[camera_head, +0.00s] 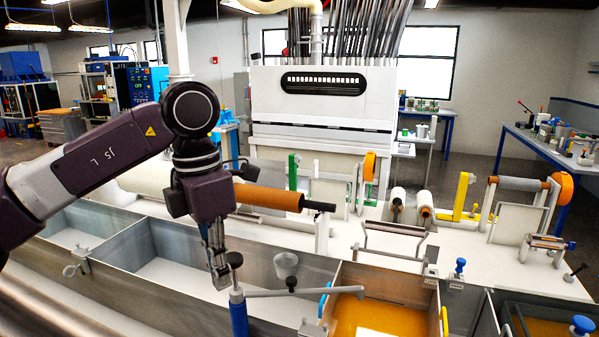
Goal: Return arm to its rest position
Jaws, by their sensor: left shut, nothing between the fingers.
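My left arm reaches in from the left. Its gripper (221,282) points down over the metal tanks in front, fingers shut and empty. The fingertips are close beside a black knob (235,260) above a blue post (238,313); I cannot tell whether they touch it. A thin grey bar (305,292) runs right from the post, with another black knob (291,283) on it, toward the tank of amber resin (375,318). My right gripper is not in view.
An orange-brown roller (268,197) lies behind my left wrist. A wire frame (392,243) stands behind the resin tank. A white machine (322,120) stands at the back. Tank walls surround the gripper's area.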

